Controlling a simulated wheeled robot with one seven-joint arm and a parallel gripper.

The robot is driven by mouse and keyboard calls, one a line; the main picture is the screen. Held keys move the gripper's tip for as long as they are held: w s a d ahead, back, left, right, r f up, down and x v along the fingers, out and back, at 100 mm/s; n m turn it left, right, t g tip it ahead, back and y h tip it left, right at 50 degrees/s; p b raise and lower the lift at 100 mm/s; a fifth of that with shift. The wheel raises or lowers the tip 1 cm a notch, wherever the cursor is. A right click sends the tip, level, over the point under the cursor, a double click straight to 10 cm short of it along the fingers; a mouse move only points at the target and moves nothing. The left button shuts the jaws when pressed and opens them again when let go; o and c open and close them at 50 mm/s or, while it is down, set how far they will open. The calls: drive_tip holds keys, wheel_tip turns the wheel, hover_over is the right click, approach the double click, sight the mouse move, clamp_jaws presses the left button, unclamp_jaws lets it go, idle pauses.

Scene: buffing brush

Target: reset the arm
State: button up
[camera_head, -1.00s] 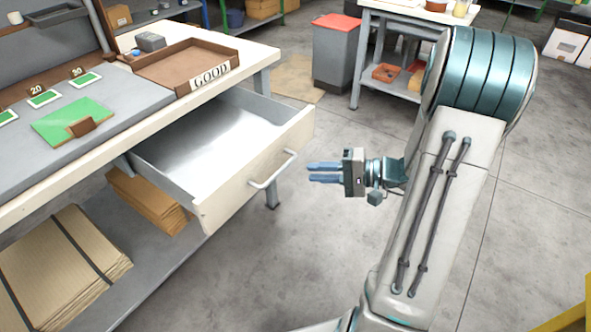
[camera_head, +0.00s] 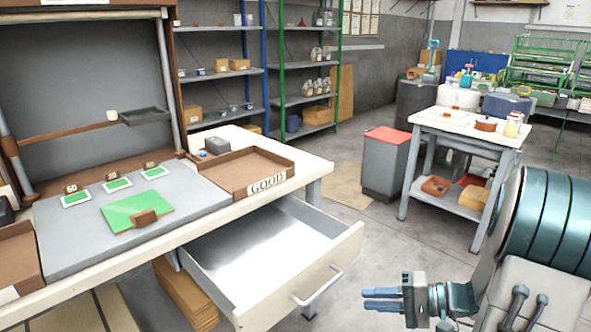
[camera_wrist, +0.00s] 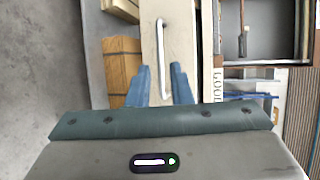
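My gripper (camera_head: 368,299) is at the lower right in the head view, just right of the open drawer (camera_head: 293,304) of the workbench. Its two blue fingers are parallel with a gap between them, open and empty. In the wrist view, the fingers (camera_wrist: 161,80) show apart, with the drawer's metal handle (camera_wrist: 162,45) ahead of them. The gripper appears clear of the handle (camera_head: 318,287). My arm comes in from the right edge of the head view. The drawer's visible inside looks empty.
The workbench holds a brown GOOD tray (camera_head: 284,176), a green board (camera_head: 122,213) and several small number cards. A grey bin with a red lid (camera_head: 389,135) and a white side table (camera_head: 440,122) stand behind. Bare floor (camera_head: 365,250) lies right of the drawer.

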drive_tip(key=s+a+r+n+g+h+p, duration=0.4)
drive_tip(key=s+a+r+g+h+p, duration=0.2)
drive_tip(key=s+a+r+p, duration=0.4)
drive_tip(key=s+d+r+n+t+h+p, duration=0.1)
drive_tip(key=r+h+p, duration=0.5)
drive_tip(key=r, duration=0.6)
drive_tip(key=s+d+t+h, duration=0.1)
drive_tip(key=d+t+h, duration=0.1)
drive_tip(key=shift+d+r+n+p, duration=0.3)
drive_tip(key=shift+d+r, duration=0.05)
drive_tip(key=shift+r, duration=0.05)
